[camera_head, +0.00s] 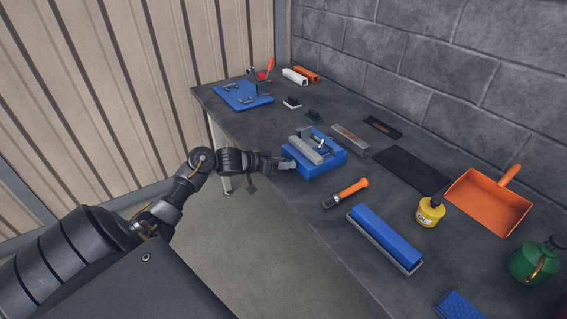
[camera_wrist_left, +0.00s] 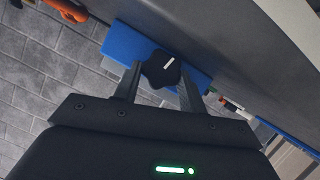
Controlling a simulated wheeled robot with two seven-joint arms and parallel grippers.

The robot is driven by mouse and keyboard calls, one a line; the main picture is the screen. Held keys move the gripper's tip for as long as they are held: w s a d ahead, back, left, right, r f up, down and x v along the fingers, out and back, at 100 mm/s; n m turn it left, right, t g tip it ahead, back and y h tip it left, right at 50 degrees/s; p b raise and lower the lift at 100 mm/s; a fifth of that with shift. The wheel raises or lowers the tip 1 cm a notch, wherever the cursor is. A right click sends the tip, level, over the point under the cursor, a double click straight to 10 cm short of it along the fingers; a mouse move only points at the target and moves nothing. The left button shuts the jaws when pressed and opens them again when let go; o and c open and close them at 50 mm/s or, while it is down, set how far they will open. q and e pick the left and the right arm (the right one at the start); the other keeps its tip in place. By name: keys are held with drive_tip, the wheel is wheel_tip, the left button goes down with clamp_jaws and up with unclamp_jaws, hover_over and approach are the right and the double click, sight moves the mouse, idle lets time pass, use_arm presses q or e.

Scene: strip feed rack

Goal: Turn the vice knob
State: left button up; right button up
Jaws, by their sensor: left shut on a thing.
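The blue vice (camera_head: 313,158) with grey jaws sits at the table's front edge in the head view. Its blue body (camera_wrist_left: 135,45) also shows in the left wrist view. The vice knob (camera_wrist_left: 161,70) is black and lobed, with a white mark on its face. My left gripper (camera_head: 284,163) reaches the vice's front side from the left. In the left wrist view, the left gripper's fingers (camera_wrist_left: 160,80) stand on both sides of the knob and are shut on it. In the head view the knob is hidden by the gripper. My right gripper is not in view.
An orange-handled tool (camera_head: 347,192) and a blue block on a grey base (camera_head: 384,238) lie right of the vice. Farther right are a yellow oil can (camera_head: 430,212), an orange dustpan (camera_head: 488,200) and a green can (camera_head: 535,262). A blue plate fixture (camera_head: 243,96) stands at the far left.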

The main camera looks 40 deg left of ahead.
use_arm(q)
drive_tip(key=shift+d+r+m+y+p, duration=0.1)
drive_tip(key=shift+m+y+p, duration=0.3)
drive_tip(key=shift+m+p, duration=0.15)
drive_tip(key=shift+s+d+m+y, duration=0.1)
drive_tip(key=shift+m+y, duration=0.2)
drive_tip(key=shift+m, duration=0.25)
drive_tip(key=shift+d+m+t+y, duration=0.15)
drive_tip(key=shift+m+t+y, duration=0.25)
drive_tip(key=shift+m+y, duration=0.4)
drive_tip(key=shift+d+f+m+y+b, duration=0.1)
drive_tip(key=shift+f+m+y+b, duration=0.1)
drive_tip(key=shift+m, duration=0.3)
drive_tip(key=shift+d+f+m+y+b, duration=0.1)
drive_tip(key=shift+m+y+b, duration=0.1)
drive_tip(key=shift+m, duration=0.3)
drive_tip(key=shift+s+r+m+t+y+b, duration=0.1)
drive_tip(key=shift+m+t+y+b, duration=0.4)
drive_tip(key=shift+m+b, duration=0.35)
drive_tip(key=o, duration=0.9)
drive_tip(key=shift+o, duration=0.4)
drive_tip(key=shift+d, duration=0.1)
